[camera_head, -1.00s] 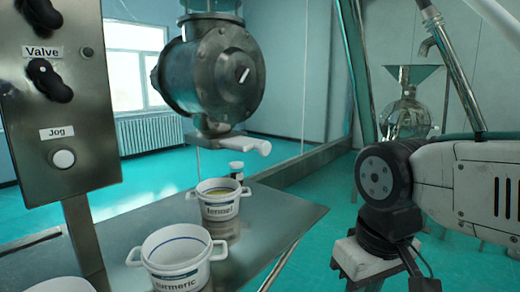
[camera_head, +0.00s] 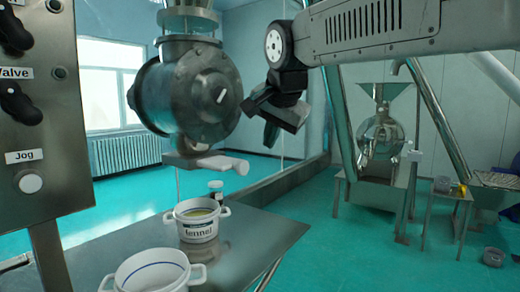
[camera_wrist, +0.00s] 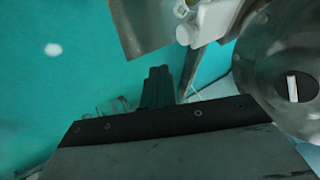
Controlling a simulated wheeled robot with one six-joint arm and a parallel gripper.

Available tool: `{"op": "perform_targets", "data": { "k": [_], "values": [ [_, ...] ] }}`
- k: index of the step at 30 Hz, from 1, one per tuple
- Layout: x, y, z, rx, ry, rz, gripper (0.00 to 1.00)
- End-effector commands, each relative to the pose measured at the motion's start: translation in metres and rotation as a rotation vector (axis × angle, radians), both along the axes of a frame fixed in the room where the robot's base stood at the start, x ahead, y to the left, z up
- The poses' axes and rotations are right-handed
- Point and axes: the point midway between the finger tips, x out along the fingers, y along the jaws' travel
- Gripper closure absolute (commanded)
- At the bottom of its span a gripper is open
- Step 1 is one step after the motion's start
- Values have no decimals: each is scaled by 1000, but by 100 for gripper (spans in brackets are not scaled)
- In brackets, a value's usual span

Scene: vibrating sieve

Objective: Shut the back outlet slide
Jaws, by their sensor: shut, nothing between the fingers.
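An outlet slide with a pale handle (camera_head: 222,164) sticks out to the right below the round metal housing (camera_head: 205,98). The pale handle also shows at the top of the wrist view (camera_wrist: 207,24), beside the housing. I cannot tell from here how far the slide is in. My gripper (camera_head: 271,134) hangs to the right of the housing, above and apart from the handle. Its dark fingers (camera_wrist: 158,82) are together in the wrist view, with nothing between them.
A white labelled tub (camera_head: 197,226) stands on the metal table (camera_head: 255,240) below the outlet, with another tub (camera_head: 150,275) in front. A control panel (camera_head: 42,130) is at left. A metal hopper machine (camera_head: 382,140) stands at the back right. Open floor lies between.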

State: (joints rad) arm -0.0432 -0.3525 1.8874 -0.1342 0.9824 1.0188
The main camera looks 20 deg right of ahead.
Motion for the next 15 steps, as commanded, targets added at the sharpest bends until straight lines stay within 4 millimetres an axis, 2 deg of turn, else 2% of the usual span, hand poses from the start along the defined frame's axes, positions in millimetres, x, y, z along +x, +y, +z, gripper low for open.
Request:
{"op": "perform_targets", "data": {
  "k": [12,15],
  "values": [
    [49,-8,-70,-1,6,1,100],
    [63,-2,-75,-2,4,5,100]
  ]
}}
